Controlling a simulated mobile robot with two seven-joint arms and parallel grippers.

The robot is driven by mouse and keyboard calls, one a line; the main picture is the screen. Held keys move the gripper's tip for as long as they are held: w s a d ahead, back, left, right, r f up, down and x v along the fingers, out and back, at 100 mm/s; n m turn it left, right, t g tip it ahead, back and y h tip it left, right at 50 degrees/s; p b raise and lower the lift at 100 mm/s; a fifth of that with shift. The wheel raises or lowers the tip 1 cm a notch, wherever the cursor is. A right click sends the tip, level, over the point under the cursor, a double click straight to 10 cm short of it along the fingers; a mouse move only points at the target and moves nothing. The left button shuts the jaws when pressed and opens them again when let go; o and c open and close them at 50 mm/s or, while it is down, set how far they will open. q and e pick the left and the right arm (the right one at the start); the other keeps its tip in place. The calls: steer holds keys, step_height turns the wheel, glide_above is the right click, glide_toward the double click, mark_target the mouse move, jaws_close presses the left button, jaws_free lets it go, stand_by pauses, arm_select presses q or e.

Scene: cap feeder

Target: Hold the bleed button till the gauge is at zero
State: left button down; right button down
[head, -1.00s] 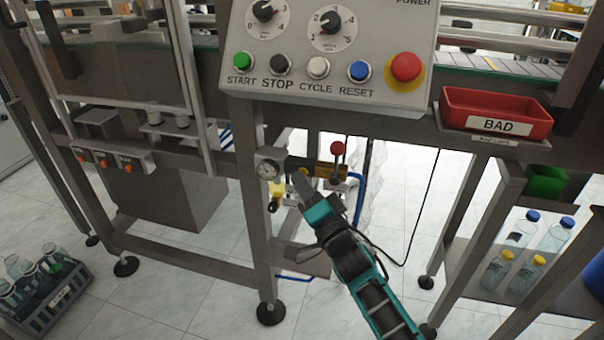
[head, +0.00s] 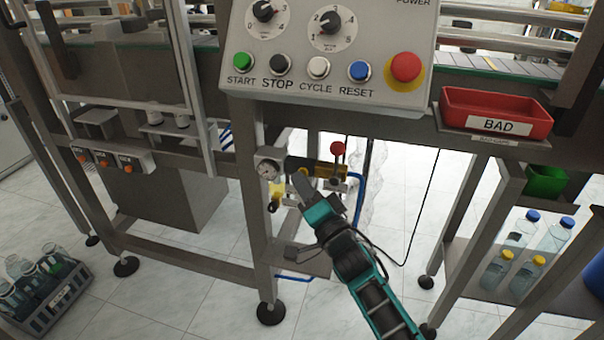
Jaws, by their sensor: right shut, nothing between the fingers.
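The bleed button cannot be made out for certain; my gripper covers part of the unit. My right gripper (head: 297,177) is shut and empty, its tips at the front of the valve unit just right of the gauge. I cannot tell whether they touch it. My left gripper is not in view.
The control panel (head: 300,85) with knobs, coloured buttons and a red emergency stop (head: 406,67) overhangs the gauge. A red BAD bin (head: 497,107) is at the right. A steel leg (head: 255,225) stands left of my gripper. A blue hose (head: 360,195) runs close by.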

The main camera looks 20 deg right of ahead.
stand_by(0.7)
steer(key=shift+s+a+p, duration=0.4)
steer(key=shift+s+a, duration=0.05)
steer(key=shift+s, duration=0.25)
